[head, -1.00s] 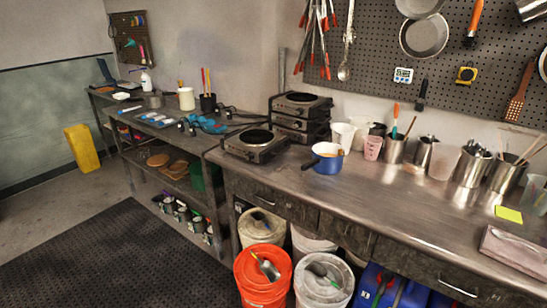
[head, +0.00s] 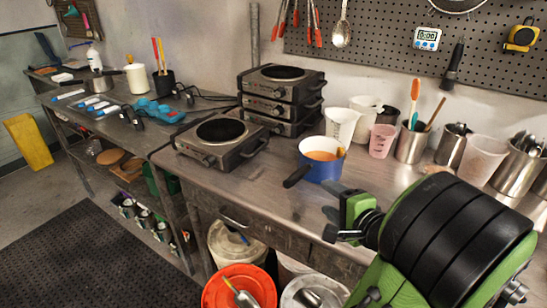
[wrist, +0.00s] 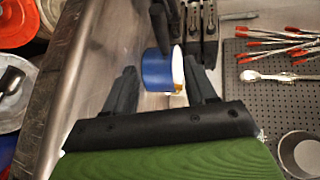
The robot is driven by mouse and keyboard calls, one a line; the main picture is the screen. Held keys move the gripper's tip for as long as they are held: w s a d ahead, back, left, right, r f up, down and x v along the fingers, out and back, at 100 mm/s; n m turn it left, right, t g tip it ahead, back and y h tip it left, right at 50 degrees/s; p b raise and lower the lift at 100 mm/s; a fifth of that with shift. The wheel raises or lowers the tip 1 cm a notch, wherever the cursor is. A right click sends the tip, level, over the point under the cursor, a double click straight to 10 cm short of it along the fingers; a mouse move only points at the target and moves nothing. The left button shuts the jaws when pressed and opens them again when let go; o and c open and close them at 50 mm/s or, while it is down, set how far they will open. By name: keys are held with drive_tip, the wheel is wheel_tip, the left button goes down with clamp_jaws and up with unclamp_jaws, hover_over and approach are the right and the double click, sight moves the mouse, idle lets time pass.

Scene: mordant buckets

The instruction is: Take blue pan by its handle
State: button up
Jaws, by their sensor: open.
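The blue pan (head: 322,172) stands upright on the steel counter, white inside with something orange-brown in it. Its dark handle (head: 298,176) points toward the counter's front edge, down and left. My gripper (head: 334,222) is open and empty, in front of the pan and to the lower right of the handle, apart from both. In the wrist view the pan (wrist: 156,70) shows ahead between my two spread fingers (wrist: 160,68), its handle (wrist: 159,24) pointing up. The far side of the pan is hidden there.
Stacked hot plates (head: 284,98) and a single hot plate (head: 222,138) stand left of the pan. White beakers (head: 341,124), a pink cup (head: 382,141) and steel utensil cups (head: 411,144) stand behind and right. Bare counter (head: 262,180) lies left of the handle.

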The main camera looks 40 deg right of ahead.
sight(300, 177)
drive_tip(key=p+x, duration=0.5)
drive_tip(key=x, duration=0.4)
drive_tip(key=shift+w+d+p, duration=0.1)
drive_tip(key=shift+w+p, duration=0.2)
drive_tip(key=shift+p, duration=0.1)
drive_tip(key=x, duration=0.6)
drive_tip(key=shift+a+r, duration=0.1)
drive_tip(key=shift+a, duration=0.15)
clamp_jaws()
drive_tip(key=shift+r, duration=0.1)
